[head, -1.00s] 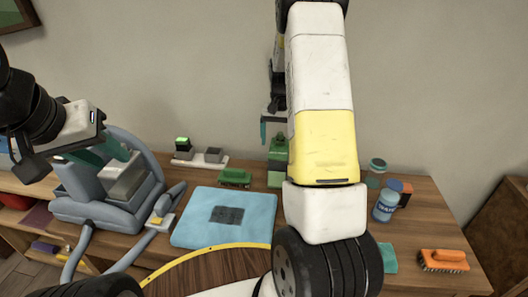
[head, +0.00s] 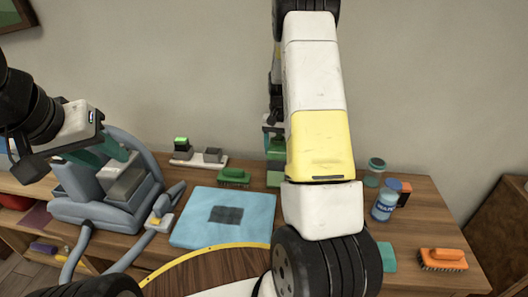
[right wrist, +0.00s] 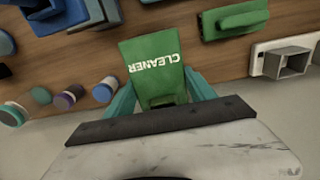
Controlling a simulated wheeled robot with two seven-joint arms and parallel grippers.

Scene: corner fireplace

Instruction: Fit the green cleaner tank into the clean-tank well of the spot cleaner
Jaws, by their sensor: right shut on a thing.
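The green cleaner tank (right wrist: 152,62), lettered CLEANER, is between the teal fingers of my right gripper (right wrist: 160,98) in the right wrist view. My right gripper is shut on it. In the head view the tank (head: 275,152) is at the back of the table, partly hidden by my right arm. The blue-grey spot cleaner (head: 75,209) stands at the left of the table. My left gripper (head: 100,153) is at the spot cleaner's upper part; its fingertips are not clear. I cannot make out the clean-tank well.
A light-blue mat (head: 195,228) with a dark patch lies mid-table. A green brush (head: 233,176) and a white holder (head: 196,159) are behind it. A blue jar (head: 384,207) and an orange brush (head: 442,259) are at the right. The spot cleaner's hose (head: 84,245) lies in front.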

